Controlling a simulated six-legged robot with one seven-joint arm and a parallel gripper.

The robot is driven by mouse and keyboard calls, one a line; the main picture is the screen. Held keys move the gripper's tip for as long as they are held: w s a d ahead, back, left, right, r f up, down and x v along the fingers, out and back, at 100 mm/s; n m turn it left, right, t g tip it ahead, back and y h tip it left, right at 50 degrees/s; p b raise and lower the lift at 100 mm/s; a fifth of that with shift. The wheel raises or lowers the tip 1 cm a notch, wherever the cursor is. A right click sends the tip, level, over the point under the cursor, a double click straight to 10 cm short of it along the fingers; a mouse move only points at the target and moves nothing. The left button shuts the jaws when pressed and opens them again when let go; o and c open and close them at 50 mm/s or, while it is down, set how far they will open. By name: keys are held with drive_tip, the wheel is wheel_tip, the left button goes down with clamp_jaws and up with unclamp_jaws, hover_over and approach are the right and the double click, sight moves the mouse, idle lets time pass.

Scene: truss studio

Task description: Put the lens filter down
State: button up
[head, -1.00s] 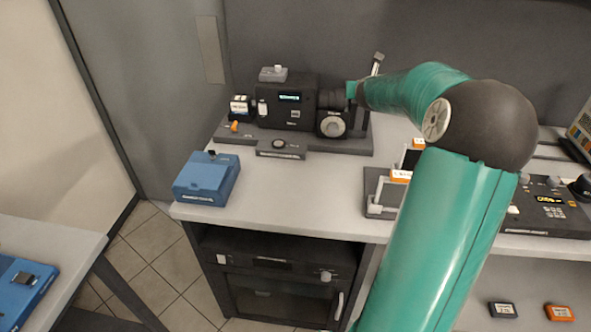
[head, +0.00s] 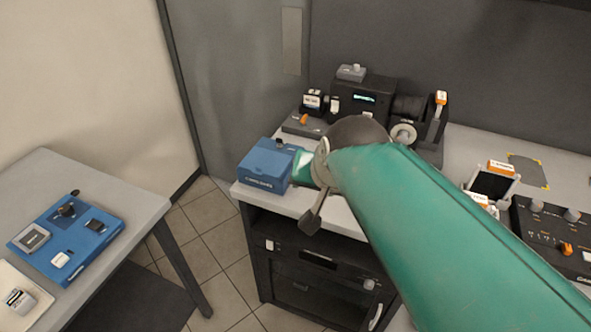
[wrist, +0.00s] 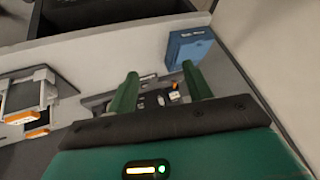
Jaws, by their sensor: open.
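Dark panes with orange tabs, which look like lens filters (head: 491,184), sit in a light-framed rack on the bench. The rack also shows at the left of the wrist view (wrist: 22,99). Another orange-tipped upright piece (head: 440,98) stands by the lens of the black optical unit (head: 364,98); I cannot tell if it is a filter. My gripper (wrist: 160,82) is open, its two green fingers apart with nothing held between them. It is above the bench, pointing toward the optical unit. In the head view my arm hides most of it, near the blue box.
A blue box (head: 268,165) sits at the bench's left corner. A black control panel (head: 555,235) stands at the right, near a grey mat (head: 528,170) with yellow corners. A separate left table (head: 120,185) carries a blue tray (head: 66,236). Tiled floor separates table and bench.

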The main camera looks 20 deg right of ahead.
drive_tip(key=s+a+f+n+g, duration=0.1)
drive_tip(key=s+f+n, duration=0.1)
drive_tip(key=s+n, duration=0.3)
drive_tip(key=shift+s+f, duration=0.15)
drive_tip(key=shift+s, duration=0.95)
drive_tip(key=shift+a, duration=0.1)
drive_tip(key=shift+c, duration=0.2)
drive_tip(key=shift+c, duration=1.4)
drive_tip(key=shift+d, duration=0.25)
